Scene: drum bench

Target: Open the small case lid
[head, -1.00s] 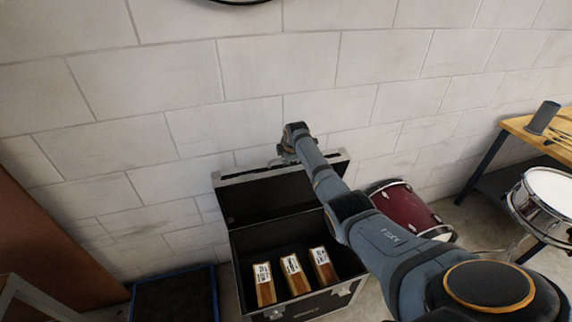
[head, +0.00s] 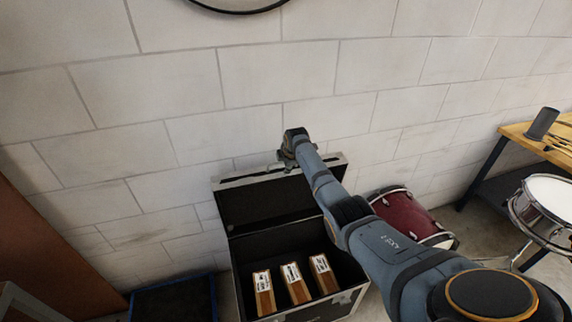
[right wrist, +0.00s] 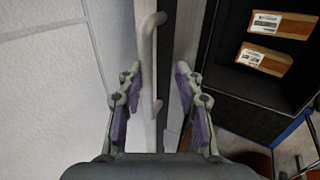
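The small case (head: 235,290) is black with metal edges and stands on the floor by the wall. Its lid (head: 262,200) is raised, standing upright at the back of the case. My right gripper (head: 283,162) is at the top edge of the lid, partly hidden behind its own wrist in the head view. In the right wrist view the right gripper (right wrist: 158,95) is open, with its fingers on both sides of the lid's pale edge (right wrist: 162,120) and clear gaps beside them. A curved handle (right wrist: 147,70) shows near the fingers. My left gripper is not in view.
Several wooden blocks with white labels (head: 264,292) are inside the case. A red drum (head: 405,215) stands to the right, with a white-topped drum (head: 550,198) and a wooden bench (head: 535,135) farther right. A blue-edged dark box (head: 175,300) is at left.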

